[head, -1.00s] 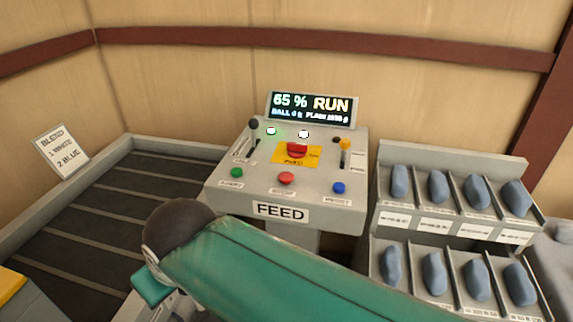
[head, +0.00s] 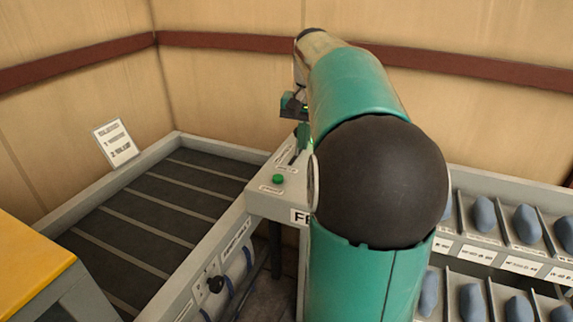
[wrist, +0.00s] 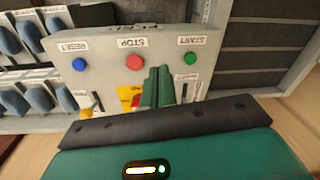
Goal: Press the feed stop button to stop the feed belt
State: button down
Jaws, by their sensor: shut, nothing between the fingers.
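The red stop button (wrist: 135,62) shows in the wrist view on the sloped grey feed panel (wrist: 108,70), under an upside-down STOP label. The green start button (wrist: 190,58) and the blue reset button (wrist: 79,64) flank it. My gripper (wrist: 158,73) is shut and empty. In that view its green fingertips show just beside the red button, on the start-button side; I cannot tell their height above the panel. In the head view my gripper (head: 303,137) is over the panel, and the start button (head: 278,180) shows. My arm hides the red button and the display there.
A dark slatted belt (head: 150,215) lies left of the panel, with a sign (head: 116,143) behind it. A rack (head: 500,240) of blue-grey pieces stands on the right. A yellow-topped stand (head: 30,265) is at the lower left. A lever (wrist: 86,113) rises near my gripper.

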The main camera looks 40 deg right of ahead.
jog(key=s+d+m+y, duration=0.1)
jog(key=s+d, duration=0.3)
jog(key=d, duration=0.6)
jog(key=shift+f+m, duration=0.35)
jog(key=shift+m, duration=0.35)
jog(key=shift+f, duration=0.1)
jog(key=f, duration=0.4)
jog(key=a+f, duration=0.1)
jog(key=f, duration=0.4)
jog(key=w+f, duration=0.1)
jog(key=f, duration=0.3)
jog(key=shift+w+a+f, duration=0.1)
jog(key=shift+a+f, duration=0.2)
jog(key=shift+f, duration=0.05)
jog(key=shift+f, duration=0.1)
